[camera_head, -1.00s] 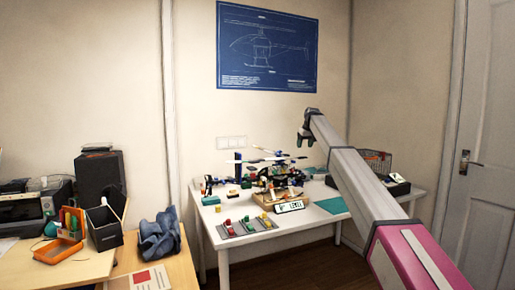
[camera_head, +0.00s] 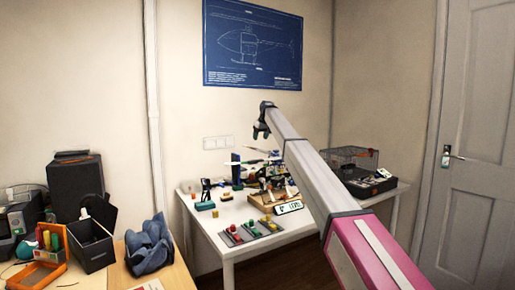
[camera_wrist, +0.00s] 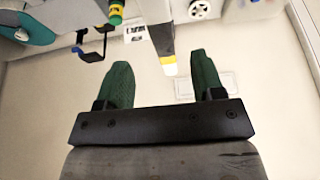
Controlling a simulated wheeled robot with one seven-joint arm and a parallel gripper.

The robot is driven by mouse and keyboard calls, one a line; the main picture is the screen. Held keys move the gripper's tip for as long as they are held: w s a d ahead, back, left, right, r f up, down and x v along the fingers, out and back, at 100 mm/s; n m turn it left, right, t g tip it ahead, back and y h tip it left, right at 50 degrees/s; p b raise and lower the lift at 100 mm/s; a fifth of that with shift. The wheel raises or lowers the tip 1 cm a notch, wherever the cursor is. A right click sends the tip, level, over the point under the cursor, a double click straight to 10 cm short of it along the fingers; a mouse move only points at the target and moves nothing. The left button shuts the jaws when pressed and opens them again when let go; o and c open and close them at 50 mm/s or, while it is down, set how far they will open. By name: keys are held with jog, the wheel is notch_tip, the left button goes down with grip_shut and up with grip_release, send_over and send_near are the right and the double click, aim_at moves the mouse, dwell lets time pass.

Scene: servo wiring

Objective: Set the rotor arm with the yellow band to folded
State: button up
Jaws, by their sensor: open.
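In the wrist view, a dark rotor arm with a yellow band (camera_wrist: 167,58) and a pale tip comes down from the top edge. Its banded end appears between and just beyond my fingertips; I cannot tell the depth gap. My gripper (camera_wrist: 162,72) is open, with two green-padded fingers apart and nothing between them in grasp. In the head view, my gripper (camera_head: 262,131) hangs above the model helicopter (camera_head: 255,170) on the white table. The yellow band is too small to pick out there.
The white table (camera_head: 290,233) also holds a tray with coloured knobs (camera_head: 250,232), a small sign (camera_head: 289,207) and a wire basket (camera_head: 352,160).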

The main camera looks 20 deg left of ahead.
jog(key=x, duration=0.7)
grip_shut()
